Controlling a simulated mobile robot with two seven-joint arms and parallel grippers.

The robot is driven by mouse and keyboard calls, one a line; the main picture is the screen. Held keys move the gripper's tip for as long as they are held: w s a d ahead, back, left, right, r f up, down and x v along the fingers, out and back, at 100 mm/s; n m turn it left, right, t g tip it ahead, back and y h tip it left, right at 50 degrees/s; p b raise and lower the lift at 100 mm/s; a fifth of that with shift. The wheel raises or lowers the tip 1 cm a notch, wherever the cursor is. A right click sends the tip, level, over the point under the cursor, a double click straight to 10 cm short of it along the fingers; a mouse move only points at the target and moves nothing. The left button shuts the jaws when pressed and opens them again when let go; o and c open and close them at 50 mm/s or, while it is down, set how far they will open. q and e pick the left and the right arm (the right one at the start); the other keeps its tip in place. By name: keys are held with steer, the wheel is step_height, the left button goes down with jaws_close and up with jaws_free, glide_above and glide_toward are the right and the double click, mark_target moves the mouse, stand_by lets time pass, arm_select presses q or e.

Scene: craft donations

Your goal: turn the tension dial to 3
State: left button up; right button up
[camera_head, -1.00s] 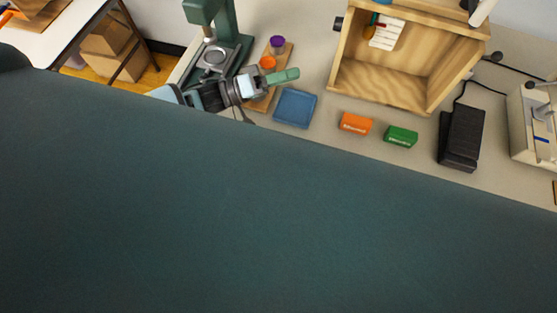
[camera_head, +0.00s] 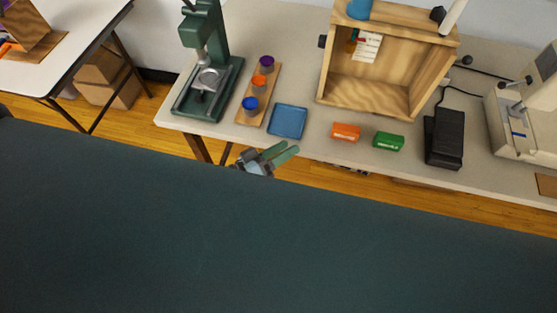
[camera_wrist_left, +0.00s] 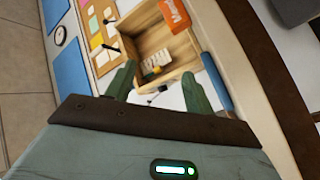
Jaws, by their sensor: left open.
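A beige sewing machine (camera_head: 505,125) stands at the right end of the table, partly cut off by the picture edge. I cannot make out its tension dial or any number on it. My left gripper (camera_head: 272,153) is open and empty, low in front of the table's front edge, far to the left of the machine. Its two green fingers stand apart in the left wrist view (camera_wrist_left: 158,86), with the wooden box behind them. My right gripper is not in view.
A black foot pedal (camera_head: 445,138) lies left of the machine. Green (camera_head: 389,141) and orange (camera_head: 346,132) blocks, a blue tray (camera_head: 287,121), a wooden box (camera_head: 365,97), a plank of cups (camera_head: 246,117) and a green press (camera_head: 226,97) occupy the table (camera_head: 300,153).

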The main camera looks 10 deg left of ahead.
arm_select(q)
steer(key=shift+s+a+f+y, duration=0.2)
steer(key=shift+s+f+y, duration=0.6)
steer(key=shift+s, duration=0.3)
steer(key=shift+f, duration=0.1)
